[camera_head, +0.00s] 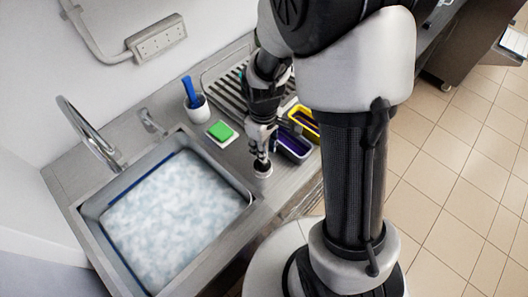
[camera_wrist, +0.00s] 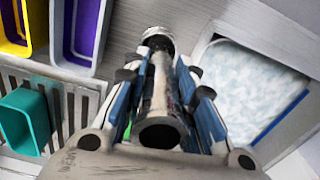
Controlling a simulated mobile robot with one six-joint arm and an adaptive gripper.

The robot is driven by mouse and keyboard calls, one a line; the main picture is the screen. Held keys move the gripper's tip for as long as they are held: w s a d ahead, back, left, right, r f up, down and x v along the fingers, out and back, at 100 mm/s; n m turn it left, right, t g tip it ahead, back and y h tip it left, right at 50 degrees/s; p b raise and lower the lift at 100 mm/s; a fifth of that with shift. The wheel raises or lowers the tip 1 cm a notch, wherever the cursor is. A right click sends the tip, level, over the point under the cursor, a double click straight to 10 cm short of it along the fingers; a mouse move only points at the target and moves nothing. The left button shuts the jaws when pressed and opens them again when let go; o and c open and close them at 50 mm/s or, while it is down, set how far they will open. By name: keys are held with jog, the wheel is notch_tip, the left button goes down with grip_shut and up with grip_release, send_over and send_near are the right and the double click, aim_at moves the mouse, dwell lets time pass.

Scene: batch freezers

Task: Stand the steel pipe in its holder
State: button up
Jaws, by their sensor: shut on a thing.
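The steel pipe (camera_wrist: 161,88) is between the fingers of my gripper (camera_wrist: 164,105), which is shut on it. Its open near end faces the wrist camera and its far end points down at the small round holder (camera_wrist: 157,35). In the head view my gripper (camera_head: 260,146) is right above the holder (camera_head: 263,170), a small pale cup with a dark opening on the steel counter, right of the sink. The pipe is mostly hidden by the fingers there. The lower end overlaps the holder's mouth in the wrist view; I cannot tell whether it is inside.
The foam-filled sink (camera_head: 175,215) is to the left. A green sponge (camera_head: 221,131) and a white cup (camera_head: 197,107) with a blue-handled tool stand behind. A purple-lined bin (camera_head: 294,146) and a yellow bin (camera_head: 303,121) are close on the right, with a drainer rack (camera_head: 228,92) behind.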

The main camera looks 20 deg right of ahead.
jog(key=shift+a+f+b, duration=0.1)
jog(key=shift+f+b, duration=0.45)
jog(key=shift+f, duration=0.45)
grip_shut()
jog(key=shift+w+a, duration=0.15)
jog(key=shift+w, duration=0.25)
jog(key=shift+w+a, duration=0.1)
jog(key=shift+w, duration=0.2)
jog(key=shift+r, duration=0.15)
jog(key=shift+w+r+p, duration=0.15)
jog(key=shift+r+p, duration=0.1)
jog(key=shift+p, duration=0.15)
jog(key=shift+r+p, duration=0.35)
jog(key=shift+r, duration=0.2)
jog(key=shift+w+a, duration=0.1)
dwell(0.6)
